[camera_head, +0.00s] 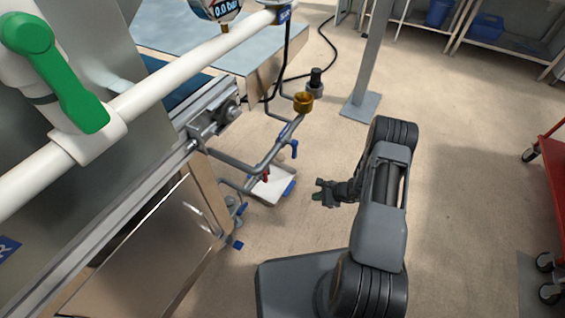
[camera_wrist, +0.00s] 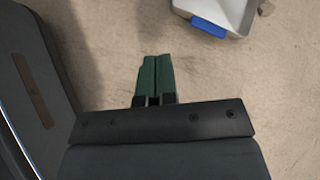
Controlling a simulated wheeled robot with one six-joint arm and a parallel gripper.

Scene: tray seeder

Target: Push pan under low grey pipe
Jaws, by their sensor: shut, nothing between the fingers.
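The pan (camera_head: 273,192) is a shallow white tray on the floor beside the machine. It has a blue patch on its near right edge. Grey pipes (camera_head: 268,158) pass over its far left part in the head view and hide some of it. In the wrist view part of the pan (camera_wrist: 238,10) shows at the top right, with the blue patch facing me. My gripper (camera_head: 317,194) is low, to the right of the pan and apart from it. In the wrist view its green fingers (camera_wrist: 155,72) are together, with only floor ahead of them.
The machine's steel cabinet (camera_head: 150,245) and white pipe (camera_head: 150,95) fill the left. A grey post (camera_head: 370,60) on a base plate stands behind, and a red cart (camera_head: 550,190) is at the right edge. Bare floor lies around my gripper.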

